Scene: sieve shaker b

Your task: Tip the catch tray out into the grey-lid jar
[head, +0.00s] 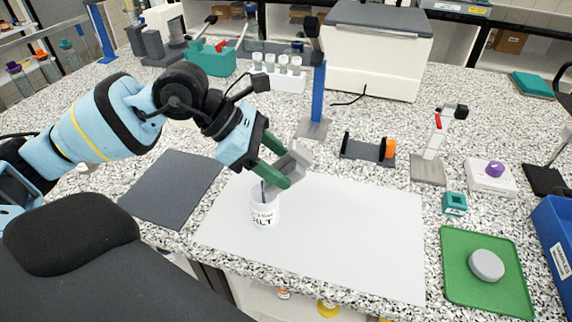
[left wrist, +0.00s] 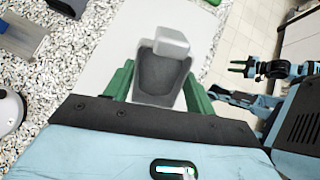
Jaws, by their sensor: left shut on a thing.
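My left gripper (head: 280,168) is shut on the grey catch tray (head: 295,158), one green finger on each side of it. The tray is tilted just above and beside the mouth of a white jar (head: 265,212) with dark lettering, standing open on the white mat. In the left wrist view the tray (left wrist: 163,75) shows a dark grey inside; I cannot tell whether material lies in it. The jar's inside is mostly hidden. A round grey lid (head: 486,265) lies on a green tray. My right gripper (left wrist: 245,68) is small in the left wrist view, its green fingers apart and empty.
The white mat (head: 360,235) is clear right of the jar. A dark mat (head: 172,187) lies to its left. The green tray (head: 455,290) and a blue bin (head: 553,225) are at the right. A blue post (head: 318,95) and a dark holder (head: 365,150) stand behind.

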